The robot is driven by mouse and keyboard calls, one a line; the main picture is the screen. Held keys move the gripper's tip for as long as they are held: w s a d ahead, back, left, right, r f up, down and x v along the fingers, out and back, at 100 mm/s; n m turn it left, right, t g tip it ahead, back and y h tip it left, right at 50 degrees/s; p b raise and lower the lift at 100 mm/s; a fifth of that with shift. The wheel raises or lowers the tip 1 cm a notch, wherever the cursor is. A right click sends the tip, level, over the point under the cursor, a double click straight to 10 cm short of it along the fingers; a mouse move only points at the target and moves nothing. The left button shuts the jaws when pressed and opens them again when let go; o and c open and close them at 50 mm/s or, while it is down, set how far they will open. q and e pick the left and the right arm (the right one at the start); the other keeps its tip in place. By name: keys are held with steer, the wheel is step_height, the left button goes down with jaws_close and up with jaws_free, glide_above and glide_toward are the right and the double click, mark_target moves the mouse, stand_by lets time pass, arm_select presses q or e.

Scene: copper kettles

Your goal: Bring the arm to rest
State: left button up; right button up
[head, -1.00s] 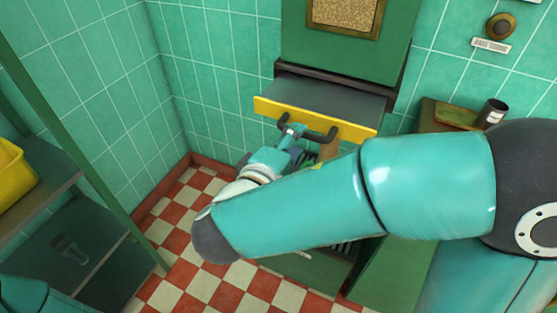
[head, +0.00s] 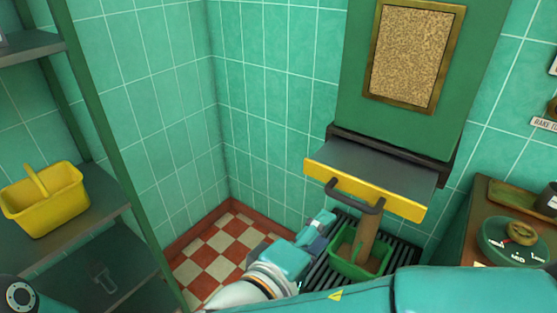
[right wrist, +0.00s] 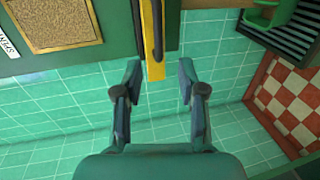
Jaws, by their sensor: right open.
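My right gripper (head: 320,224) is open and empty, left of and below the dark handle (head: 356,196) on the yellow drawer front (head: 400,203). In the right wrist view its two fingers (right wrist: 160,70) stand wide apart, with nothing between them. The yellow front (right wrist: 153,45) and handle (right wrist: 158,28) lie ahead of the fingertips, apparently clear of them. My right arm (head: 450,292) crosses the bottom of the head view. My left gripper is out of view.
A green container (head: 345,262) with a brown upright piece (head: 369,236) stands on a slatted black surface (head: 398,257) under the drawer. A shelf (head: 75,232) at left holds a yellow basket (head: 45,203). A counter with a green dial (head: 515,245) is at right.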

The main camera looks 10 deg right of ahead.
steer(key=s+d+f+n+g+y+p, duration=0.15)
steer(key=f+g, duration=0.25)
steer(key=f, duration=0.6)
steer(key=s+f+g+y+p, duration=0.1)
steer(key=s+f+g+y, duration=0.2)
steer(key=f, duration=0.7)
steer(key=s+a+f+m+g+y+p, duration=0.2)
steer(key=s+a+f+m+g+y, duration=0.1)
steer(key=f+y, duration=0.3)
steer(key=s+a+f+m+g+y+p, duration=0.25)
steer(key=a+f+m+y, duration=0.2)
steer(key=f, duration=0.35)
steer(key=w+d+f+m+t+y+p, duration=0.1)
steer(key=w+d+f+m+t, duration=0.1)
steer(key=d+f+m+t, duration=0.1)
steer(key=shift+d+f+m, duration=0.6)
steer(key=shift+f, duration=0.1)
